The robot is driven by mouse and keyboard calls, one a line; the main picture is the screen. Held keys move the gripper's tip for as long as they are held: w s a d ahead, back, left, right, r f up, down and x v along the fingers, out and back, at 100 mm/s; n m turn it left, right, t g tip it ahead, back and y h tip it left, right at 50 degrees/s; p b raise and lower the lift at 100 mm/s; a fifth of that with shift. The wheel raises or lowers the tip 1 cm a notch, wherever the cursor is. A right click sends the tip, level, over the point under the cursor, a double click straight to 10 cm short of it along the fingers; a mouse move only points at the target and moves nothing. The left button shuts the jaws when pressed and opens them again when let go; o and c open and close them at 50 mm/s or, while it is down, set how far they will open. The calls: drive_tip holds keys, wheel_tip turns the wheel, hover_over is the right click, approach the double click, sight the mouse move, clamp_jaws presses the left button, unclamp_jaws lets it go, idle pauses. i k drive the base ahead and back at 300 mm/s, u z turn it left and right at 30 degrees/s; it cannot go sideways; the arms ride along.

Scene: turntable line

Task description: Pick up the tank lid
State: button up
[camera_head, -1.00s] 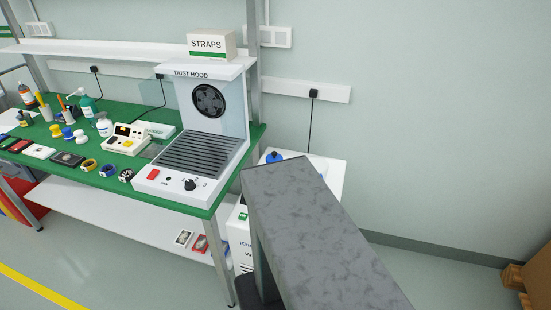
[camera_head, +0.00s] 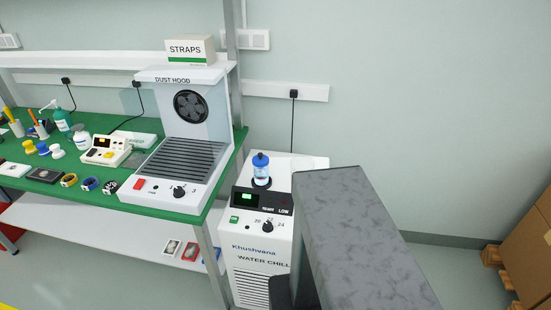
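A small tank with a blue lid (camera_head: 261,159) stands upright on top of the white water chiller (camera_head: 258,255). The lid looks seated on the clear, bluish tank body (camera_head: 261,172). My own grey arm link fills the lower right of the view, beside the chiller, and covers part of its right side. My gripper is out of view, so its opening and its distance from the lid cannot be seen.
Left of the chiller is a green-topped bench with a dust hood (camera_head: 190,150), a control box (camera_head: 105,150) and small items. A STRAPS box (camera_head: 189,50) sits on the shelf above. A power cord (camera_head: 292,125) hangs behind the chiller. Cardboard boxes (camera_head: 530,250) stand far right.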

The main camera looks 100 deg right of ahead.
sight(261, 160)
drive_tip(key=z, duration=4.45)
drive_tip(key=i, duration=0.1)
drive_tip(key=u, duration=3.2)
drive_tip(key=i, duration=1.1)
drive_tip(key=z, duration=0.15)
drive_tip(key=k, duration=0.4)
